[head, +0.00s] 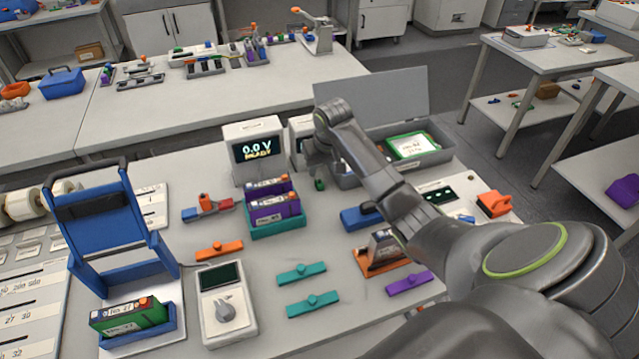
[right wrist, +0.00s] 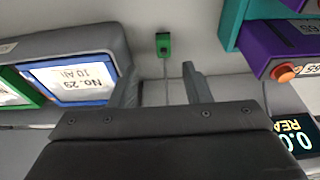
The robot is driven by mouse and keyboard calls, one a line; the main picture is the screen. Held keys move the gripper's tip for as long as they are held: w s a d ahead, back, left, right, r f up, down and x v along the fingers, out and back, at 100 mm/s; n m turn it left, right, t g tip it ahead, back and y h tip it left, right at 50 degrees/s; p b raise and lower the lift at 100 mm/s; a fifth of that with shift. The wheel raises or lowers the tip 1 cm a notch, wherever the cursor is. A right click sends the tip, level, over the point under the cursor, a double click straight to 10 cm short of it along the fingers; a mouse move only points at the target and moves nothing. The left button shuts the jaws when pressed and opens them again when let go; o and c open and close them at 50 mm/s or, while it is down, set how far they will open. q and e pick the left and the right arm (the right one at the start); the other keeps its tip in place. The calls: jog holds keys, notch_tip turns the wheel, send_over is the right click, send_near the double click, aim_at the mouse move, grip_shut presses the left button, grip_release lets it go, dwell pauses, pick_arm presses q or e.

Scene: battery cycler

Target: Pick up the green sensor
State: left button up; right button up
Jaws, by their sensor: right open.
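The green sensor (head: 319,184) is a small green block on the grey table, just left of the grey open-lidded box. In the right wrist view the green sensor (right wrist: 163,44) shows a dark hole and a thin grey cable running from it between my fingers. My right gripper (head: 315,166) is open and empty. It is right by the sensor in the head view; in the right wrist view the sensor lies beyond the fingertips (right wrist: 160,80), roughly centred between them. The exact height above the table is hard to tell. My left gripper is not in view.
The grey box (head: 408,165) holding batteries stands to the right. A teal tray (head: 277,226) with purple batteries and a tester reading 0.0 V (head: 255,150) stand to the left. A blue clamp (head: 361,217) lies in front.

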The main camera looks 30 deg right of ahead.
aim_at(320, 183)
jog(key=x, duration=0.1)
jog(key=p+x, duration=0.1)
jog(key=x, duration=0.2)
jog(key=shift+s+a+f, duration=0.15)
jog(key=shift+a+f, duration=0.2)
jog(key=shift+f, duration=0.55)
jog(key=shift+c, duration=0.2)
grip_shut()
